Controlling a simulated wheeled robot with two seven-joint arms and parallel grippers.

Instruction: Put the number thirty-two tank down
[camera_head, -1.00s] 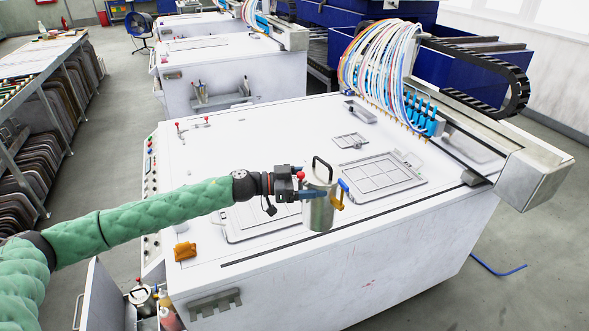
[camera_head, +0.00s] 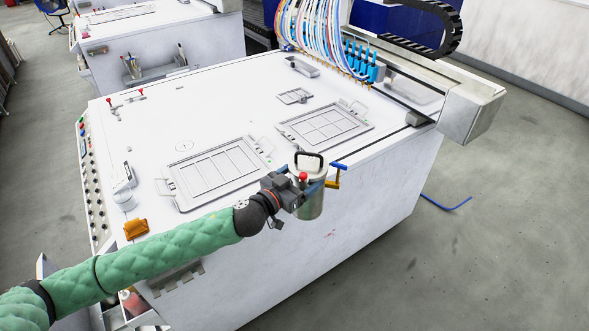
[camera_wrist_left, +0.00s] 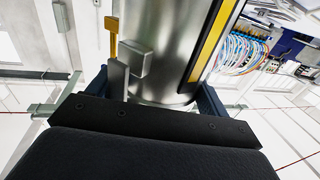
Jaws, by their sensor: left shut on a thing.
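The tank (camera_head: 309,204) is a silver metal cylinder with a black handle on its lid, a red knob, and blue and yellow fittings at its side. My left gripper (camera_head: 306,187) is shut around its body. The tank looks upright, at the front edge of the white machine top; whether it touches anything below is hard to tell. In the left wrist view the tank (camera_wrist_left: 170,50) fills the middle between the fingers, with a yellow stripe on it. I cannot read a number on it. My right gripper is out of view.
The white machine top (camera_head: 215,110) carries two framed plates, a left one (camera_head: 217,172) and a right one (camera_head: 325,125). An orange block (camera_head: 136,229) and a pale cup (camera_head: 124,199) stand at its left. Nozzles (camera_head: 360,62) with coloured hoses hang at the back. Bare top lies around the plates.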

